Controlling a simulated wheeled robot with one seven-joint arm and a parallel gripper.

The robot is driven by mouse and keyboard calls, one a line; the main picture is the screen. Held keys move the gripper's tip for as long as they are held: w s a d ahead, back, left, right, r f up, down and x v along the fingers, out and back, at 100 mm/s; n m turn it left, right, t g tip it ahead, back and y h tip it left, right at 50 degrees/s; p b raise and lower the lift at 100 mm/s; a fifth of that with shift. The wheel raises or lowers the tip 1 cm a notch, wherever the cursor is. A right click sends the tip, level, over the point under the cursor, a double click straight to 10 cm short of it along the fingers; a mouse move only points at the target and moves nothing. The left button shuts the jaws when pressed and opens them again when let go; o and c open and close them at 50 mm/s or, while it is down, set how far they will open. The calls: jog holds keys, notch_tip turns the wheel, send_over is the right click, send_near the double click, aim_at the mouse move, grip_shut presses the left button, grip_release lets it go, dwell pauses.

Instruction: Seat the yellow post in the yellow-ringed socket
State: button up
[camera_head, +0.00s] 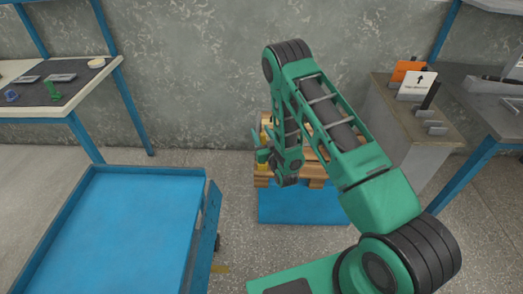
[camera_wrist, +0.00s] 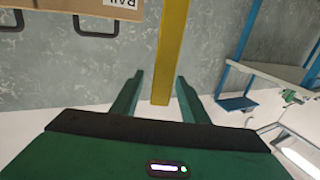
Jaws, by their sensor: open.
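The yellow post (camera_wrist: 171,45) stands as a long yellow bar in the wrist view, running from the top edge down to between my fingers. My gripper (camera_wrist: 158,88) is open, one green finger on each side of the post's lower part, with a visible gap on both sides. In the head view my gripper (camera_head: 268,160) is at the wooden stack on the blue platform, partly hidden by my arm. Small yellow patches show beside it there, too small to identify. I cannot make out a yellow-ringed socket in either view.
The wooden stack (camera_head: 316,174) rests on a blue platform (camera_head: 300,207). A blue tray cart (camera_head: 125,235) stands at front left. A table (camera_head: 85,86) with small parts is at back left. A cabinet (camera_head: 405,155) with signs and a grey bench (camera_head: 490,110) are at right.

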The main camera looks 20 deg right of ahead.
jog(key=shift+w+a, duration=0.1)
jog(key=shift+w, duration=0.85)
grip_shut()
jog(key=shift+r, duration=0.1)
